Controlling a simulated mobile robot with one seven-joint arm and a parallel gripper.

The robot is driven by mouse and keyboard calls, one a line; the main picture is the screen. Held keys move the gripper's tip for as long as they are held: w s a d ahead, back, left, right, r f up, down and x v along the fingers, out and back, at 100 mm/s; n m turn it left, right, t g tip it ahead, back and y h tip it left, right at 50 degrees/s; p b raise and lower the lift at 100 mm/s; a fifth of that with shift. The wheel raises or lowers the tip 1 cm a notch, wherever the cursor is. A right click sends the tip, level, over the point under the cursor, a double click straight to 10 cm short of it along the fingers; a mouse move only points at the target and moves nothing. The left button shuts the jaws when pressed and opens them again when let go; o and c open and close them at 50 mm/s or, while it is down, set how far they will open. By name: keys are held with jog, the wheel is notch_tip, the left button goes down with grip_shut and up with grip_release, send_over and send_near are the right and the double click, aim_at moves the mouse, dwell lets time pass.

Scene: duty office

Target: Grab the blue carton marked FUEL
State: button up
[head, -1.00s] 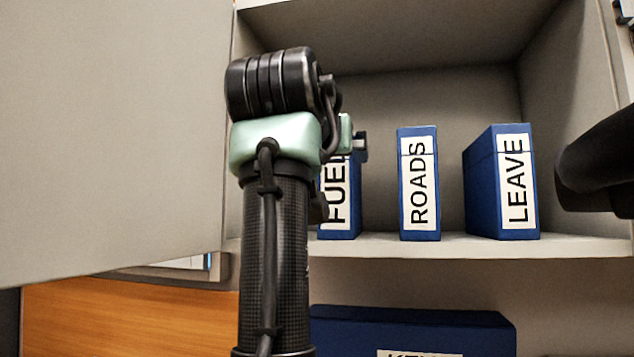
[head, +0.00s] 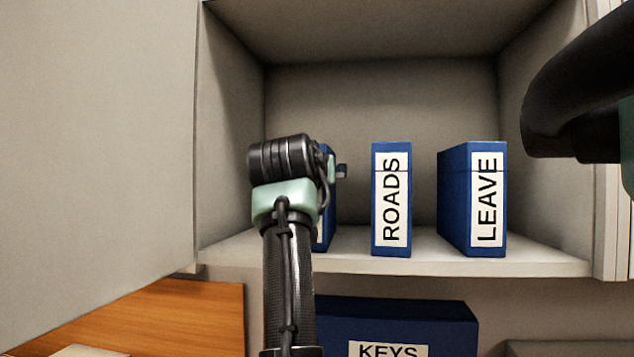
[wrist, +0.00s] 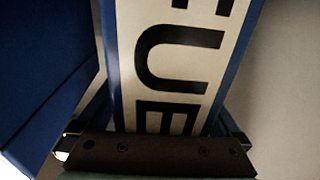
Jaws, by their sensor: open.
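The blue FUEL carton (head: 326,215) stands on the cabinet shelf, at the left of the row. In the head view my arm and gripper (head: 338,170) hide most of it. In the wrist view its white label (wrist: 180,70) with black letters fills the middle. My gripper (wrist: 160,130) is open, with one finger at each side of the carton's front. I cannot tell whether the fingers touch it.
The blue ROADS carton (head: 391,200) stands just right, and the LEAVE carton (head: 474,200) stands further right. A blue KEYS box (head: 400,315) is below the shelf (head: 440,262). A cabinet door panel (head: 100,130) is at the left.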

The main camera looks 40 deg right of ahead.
grip_shut()
jog(key=shift+r, duration=0.15)
dwell(0.6)
